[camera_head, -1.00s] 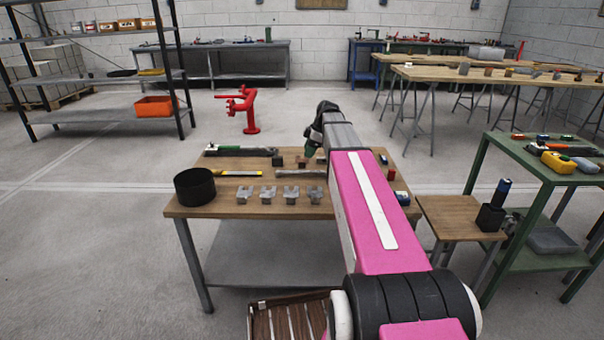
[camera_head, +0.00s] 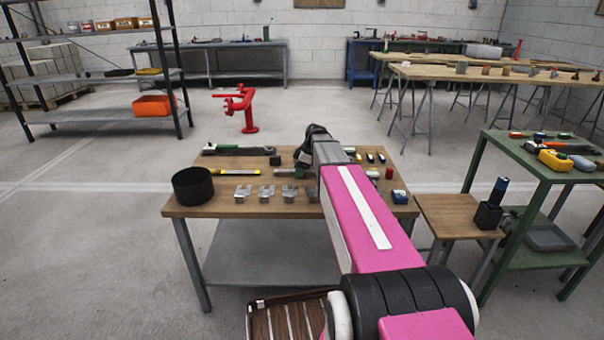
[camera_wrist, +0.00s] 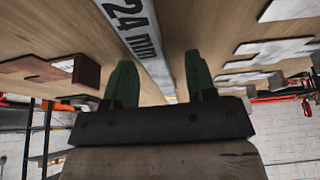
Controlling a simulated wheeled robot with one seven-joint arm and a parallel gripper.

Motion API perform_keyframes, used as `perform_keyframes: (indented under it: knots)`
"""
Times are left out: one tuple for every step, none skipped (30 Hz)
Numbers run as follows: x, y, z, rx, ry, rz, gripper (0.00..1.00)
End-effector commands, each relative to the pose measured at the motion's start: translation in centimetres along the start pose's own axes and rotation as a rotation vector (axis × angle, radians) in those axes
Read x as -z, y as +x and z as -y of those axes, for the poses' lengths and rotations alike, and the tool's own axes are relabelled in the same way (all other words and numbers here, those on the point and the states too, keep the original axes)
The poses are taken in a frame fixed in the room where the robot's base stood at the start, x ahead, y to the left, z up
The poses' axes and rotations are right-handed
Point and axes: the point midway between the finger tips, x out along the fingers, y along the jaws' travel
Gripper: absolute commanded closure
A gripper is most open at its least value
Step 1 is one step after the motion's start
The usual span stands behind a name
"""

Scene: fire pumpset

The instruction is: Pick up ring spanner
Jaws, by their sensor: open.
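The ring spanner (camera_wrist: 148,45), a flat grey bar marked "24 mm", lies on the wooden table top. In the wrist view it runs from the top edge down between my two green fingers. My gripper (camera_wrist: 161,80) is open, with one finger on each side of the spanner and gaps visible between. In the head view my gripper (camera_head: 301,171) is low over the table (camera_head: 225,203). I cannot tell its exact height.
Several grey metal blocks (camera_head: 266,194) stand in a row in front of the spanner. A dark block (camera_head: 275,160) is just behind it. Small items lie on the right.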

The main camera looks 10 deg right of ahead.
Motion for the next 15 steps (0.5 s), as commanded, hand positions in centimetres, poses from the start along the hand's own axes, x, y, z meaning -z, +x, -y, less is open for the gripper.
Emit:
perform_keyframes:
  knots:
    - [0.01, -0.03, 0.0, 0.0, 0.0, 0.0, 0.49]
    - [0.01, -0.03, 0.0, 0.0, 0.0, 0.0, 0.49]
    - [0.01, -0.04, 0.0, 0.0, 0.0, 0.0, 0.49]
    - [0.01, -0.04, 0.0, 0.0, 0.0, 0.0, 0.55]
    - [0.01, -0.04, 0.0, 0.0, 0.0, 0.0, 0.65]
    - [0.01, -0.04, 0.0, 0.0, 0.0, 0.0, 0.78]
    - [0.02, -0.04, 0.0, 0.0, 0.0, 0.0, 0.88]
    - [0.02, -0.04, 0.0, 0.0, 0.0, 0.0, 0.98]
    - [0.02, -0.04, 0.0, 0.0, 0.0, 0.0, 1.0]
    - [0.02, -0.05, 0.0, 0.0, 0.0, 0.0, 1.0]
    - [0.03, -0.06, 0.0, 0.0, 0.0, 0.0, 1.0]
    - [0.03, -0.06, 0.0, 0.0, 0.0, 0.0, 1.0]
    - [0.03, -0.07, 0.0, 0.0, 0.0, 0.0, 1.0]
    - [0.03, -0.07, 0.0, 0.0, 0.0, 0.0, 1.0]
    - [0.03, -0.07, 0.0, 0.0, 0.0, 0.0, 1.0]
